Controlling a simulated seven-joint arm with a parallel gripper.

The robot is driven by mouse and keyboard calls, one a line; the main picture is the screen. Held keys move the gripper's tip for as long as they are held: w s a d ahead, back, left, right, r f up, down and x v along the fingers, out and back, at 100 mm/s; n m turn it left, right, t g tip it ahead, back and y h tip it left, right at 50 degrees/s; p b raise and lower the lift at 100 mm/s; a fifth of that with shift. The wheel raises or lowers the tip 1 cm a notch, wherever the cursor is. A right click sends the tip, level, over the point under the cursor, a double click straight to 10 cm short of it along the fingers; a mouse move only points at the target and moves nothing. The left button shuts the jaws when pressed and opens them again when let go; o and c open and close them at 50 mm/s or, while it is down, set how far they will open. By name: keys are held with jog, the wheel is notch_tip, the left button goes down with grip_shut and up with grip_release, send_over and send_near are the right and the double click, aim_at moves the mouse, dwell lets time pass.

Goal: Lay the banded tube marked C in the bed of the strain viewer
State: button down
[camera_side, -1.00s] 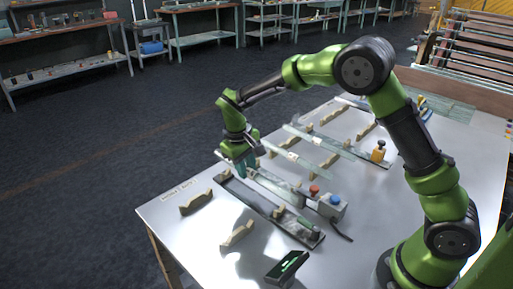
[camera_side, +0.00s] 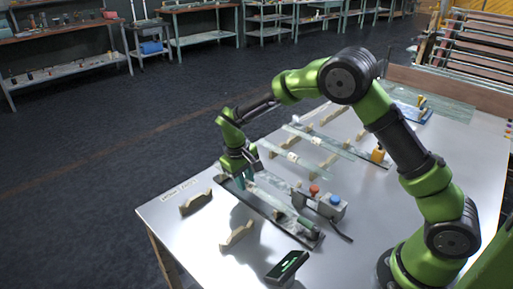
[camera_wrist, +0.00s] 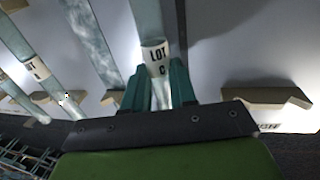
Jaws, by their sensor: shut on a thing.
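My gripper (camera_side: 240,182) is shut on the clear glass tube marked LOT C (camera_wrist: 153,55) near its white label band. The tube (camera_side: 278,200) also shows in the side view, slanting down to the right along the strain viewer's long dark bed (camera_side: 318,240). I cannot tell whether it touches the bed or hangs just above it. In the wrist view, the teal fingers (camera_wrist: 160,85) stand on both sides of the tube just below its label. The viewer's grey box (camera_side: 328,208), with a blue knob and a red one near it, stands beside the bed.
Two other banded tubes (camera_side: 310,164) (camera_side: 350,148) lie on wooden cradles farther back. Empty wooden cradles (camera_side: 196,203) (camera_side: 237,234) stand on the near left side. A dark device with a green display (camera_side: 287,267) sits at the front.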

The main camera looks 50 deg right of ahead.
jog(key=c, duration=0.9)
grip_release()
jog(key=shift+r, duration=0.1)
notch_tip(320, 180, up, 12)
jog(key=a, duration=0.2)
notch_tip(320, 180, up, 6)
jog(key=t+y, duration=0.1)
jog(key=y, duration=0.1)
send_over(255, 193)
jog(key=s+r+m+t+y, duration=0.1)
jog(key=s+m+t, duration=0.1)
jog(key=s, duration=0.7)
jog(key=s+d+r+m+t+y, duration=0.1)
jog(key=s+t, duration=0.3)
jog(key=s, duration=0.6)
jog(key=shift+s+r+m, duration=0.2)
jog(key=shift+r+m, duration=0.2)
jog(key=shift+m, duration=0.1)
